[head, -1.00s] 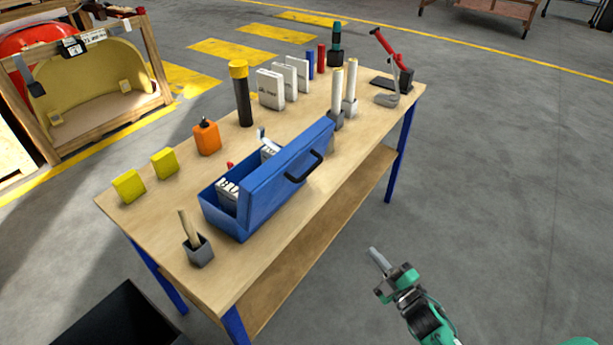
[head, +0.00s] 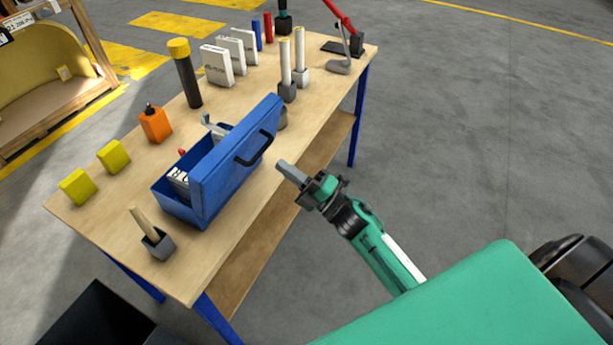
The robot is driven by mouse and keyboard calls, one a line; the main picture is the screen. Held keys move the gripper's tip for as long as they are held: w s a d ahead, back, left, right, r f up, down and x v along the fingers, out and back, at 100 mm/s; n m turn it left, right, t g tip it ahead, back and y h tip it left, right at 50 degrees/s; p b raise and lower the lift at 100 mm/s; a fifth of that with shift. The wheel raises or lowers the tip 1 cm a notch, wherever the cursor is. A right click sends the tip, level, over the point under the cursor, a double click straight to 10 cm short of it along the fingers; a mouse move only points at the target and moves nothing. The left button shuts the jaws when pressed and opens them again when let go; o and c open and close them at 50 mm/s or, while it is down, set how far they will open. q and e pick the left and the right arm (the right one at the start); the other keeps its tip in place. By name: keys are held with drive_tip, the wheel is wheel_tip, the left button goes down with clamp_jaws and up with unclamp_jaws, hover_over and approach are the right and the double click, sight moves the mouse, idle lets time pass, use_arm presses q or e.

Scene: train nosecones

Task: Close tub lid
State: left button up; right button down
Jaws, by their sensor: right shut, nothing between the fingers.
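The blue tub (head: 172,205) stands on the wooden workbench with white and grey items inside. Its blue lid (head: 222,178) stands up on the tub's near side, leaning open, with a black handle (head: 254,147) on its outer face. My right gripper (head: 281,165) is shut and empty. In the picture it is just right of and slightly below the handle, near the bench's front edge, apart from the lid. My left gripper is not in view.
Floor is clear at right.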

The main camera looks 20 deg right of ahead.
drive_tip(key=shift+p+x, duration=0.6)
drive_tip(key=shift+x, duration=1.2)
